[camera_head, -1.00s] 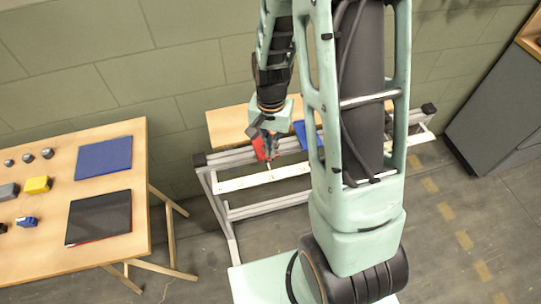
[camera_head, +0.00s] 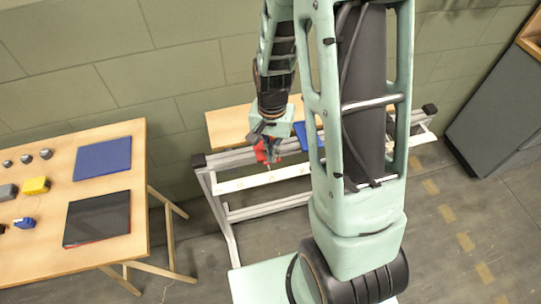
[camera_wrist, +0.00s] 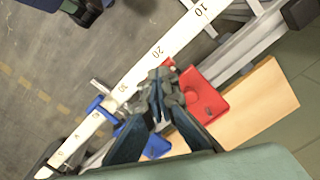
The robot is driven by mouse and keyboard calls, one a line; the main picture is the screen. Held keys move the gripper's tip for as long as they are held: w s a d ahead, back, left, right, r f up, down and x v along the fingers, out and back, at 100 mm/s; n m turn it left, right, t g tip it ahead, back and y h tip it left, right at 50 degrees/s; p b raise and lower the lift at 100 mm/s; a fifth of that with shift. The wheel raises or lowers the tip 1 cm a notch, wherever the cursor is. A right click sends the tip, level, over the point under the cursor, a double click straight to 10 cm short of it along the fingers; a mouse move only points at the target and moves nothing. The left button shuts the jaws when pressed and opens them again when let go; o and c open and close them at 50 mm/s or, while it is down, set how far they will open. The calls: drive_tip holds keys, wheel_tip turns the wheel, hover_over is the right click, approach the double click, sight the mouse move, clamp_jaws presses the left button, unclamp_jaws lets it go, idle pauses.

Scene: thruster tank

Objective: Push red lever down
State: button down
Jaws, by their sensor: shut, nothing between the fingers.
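The red lever piece (camera_wrist: 202,97) sits on the rail beside a white numbered scale (camera_wrist: 165,48), near the mark 20. It also shows in the head view (camera_head: 266,154), partly hidden by my gripper (camera_head: 268,136). In the wrist view my gripper (camera_wrist: 158,85) is shut and empty. Its fingertips are at the left side of the red piece, over the edge of the scale. I cannot tell whether they touch it.
A blue piece (camera_wrist: 158,147) sits further along the same rail, below and left of the red one. A wooden board (camera_wrist: 255,108) lies behind the rail. A wooden table (camera_head: 40,262) with a blue panel (camera_head: 103,158) stands at the left.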

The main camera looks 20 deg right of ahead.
drive_tip(key=shift+f+b, duration=0.3)
drive_tip(key=shift+f, duration=0.1)
drive_tip(key=shift+f+b, duration=0.3)
drive_tip(key=shift+f, duration=0.05)
drive_tip(key=shift+s+f, duration=0.1)
idle(0.3)
wheel_tip(320, 180, up, 9)
drive_tip(key=p, duration=0.7)
idle(0.6)
